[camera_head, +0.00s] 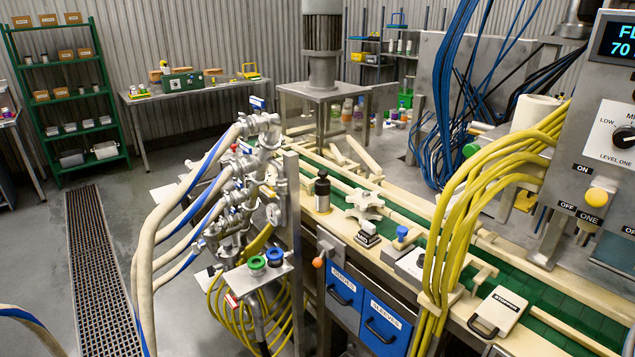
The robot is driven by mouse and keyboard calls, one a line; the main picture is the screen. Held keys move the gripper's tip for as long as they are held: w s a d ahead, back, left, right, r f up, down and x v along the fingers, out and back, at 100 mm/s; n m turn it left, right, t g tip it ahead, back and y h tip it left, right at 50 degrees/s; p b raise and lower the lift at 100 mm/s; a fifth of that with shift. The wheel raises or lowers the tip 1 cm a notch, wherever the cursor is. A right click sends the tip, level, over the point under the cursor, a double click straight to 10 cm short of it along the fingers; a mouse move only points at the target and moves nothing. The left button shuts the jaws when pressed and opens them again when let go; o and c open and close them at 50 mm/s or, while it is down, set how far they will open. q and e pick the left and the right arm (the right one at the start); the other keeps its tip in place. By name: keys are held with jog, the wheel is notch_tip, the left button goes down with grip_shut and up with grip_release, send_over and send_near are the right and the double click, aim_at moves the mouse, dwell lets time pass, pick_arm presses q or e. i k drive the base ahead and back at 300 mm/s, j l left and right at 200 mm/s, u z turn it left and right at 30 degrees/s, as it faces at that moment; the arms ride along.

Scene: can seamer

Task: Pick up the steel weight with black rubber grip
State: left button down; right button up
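A small upright weight (322,192), with a steel-grey lower body and a black knobbed top, stands on the near edge of the machine's cream-coloured bed (345,221). It is just left of a pale star-shaped wheel (364,204). Nothing covers its front. Neither of my grippers shows in the head view, so I cannot see where they are relative to the weight.
A stamp-like block (367,234), a blue-knobbed part (402,238) and a labelled block (497,311) sit along the same edge. Yellow hoses (465,195) hang at right. Pipes and valves (262,135) rise left of the weight. Blue drawers (384,323) are below.

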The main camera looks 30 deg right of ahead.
aim_at(323, 185)
jog(key=i+j+z, duration=0.25)
jog(key=i+z, duration=0.2)
jog(key=i+j+z, duration=0.45)
jog(key=i, duration=0.1)
